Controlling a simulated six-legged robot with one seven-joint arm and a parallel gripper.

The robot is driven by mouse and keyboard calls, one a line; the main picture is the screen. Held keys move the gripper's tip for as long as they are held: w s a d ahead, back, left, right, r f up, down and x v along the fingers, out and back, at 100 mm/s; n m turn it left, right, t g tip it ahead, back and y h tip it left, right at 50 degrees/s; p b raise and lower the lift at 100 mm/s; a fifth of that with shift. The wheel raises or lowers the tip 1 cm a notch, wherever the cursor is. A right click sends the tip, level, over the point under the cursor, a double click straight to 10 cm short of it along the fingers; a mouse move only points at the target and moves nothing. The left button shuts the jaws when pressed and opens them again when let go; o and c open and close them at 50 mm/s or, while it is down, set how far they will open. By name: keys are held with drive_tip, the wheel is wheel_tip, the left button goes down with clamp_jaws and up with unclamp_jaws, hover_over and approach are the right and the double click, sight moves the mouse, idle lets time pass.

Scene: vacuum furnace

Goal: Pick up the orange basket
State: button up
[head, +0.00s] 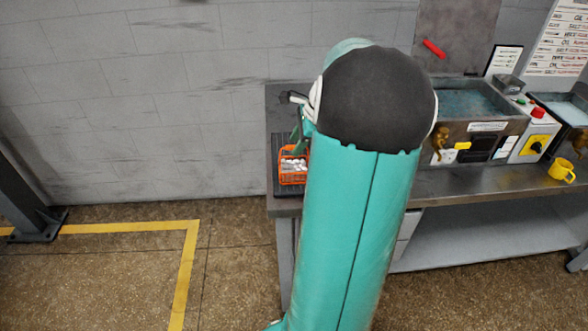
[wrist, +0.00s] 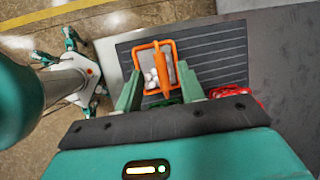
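The orange basket (head: 293,179) stands upright on a dark ribbed mat at the left end of the bench, with several white pieces inside. It also shows in the wrist view (wrist: 138,57), with its orange handle arching across the top. My gripper (wrist: 160,72) is open, its two green fingers spread on either side of the near part of the basket. No contact with the handle is visible. In the head view my gripper (head: 301,142) is just above the basket, and my arm hides part of it and the bench.
The dark ribbed mat (wrist: 221,62) lies on the grey bench (head: 455,181). A red object (wrist: 252,94) is partly hidden beside my right finger. A wall stands behind; floor at left is clear.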

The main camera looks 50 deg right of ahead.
sight(291, 148)
drive_tip(key=x, duration=0.4)
drive_tip(key=shift+w+d+f, duration=0.15)
drive_tip(key=shift+d+f, duration=0.05)
drive_tip(key=shift+f, duration=0.2)
clamp_jaws()
drive_tip(key=shift+r, duration=0.1)
idle(0.9)
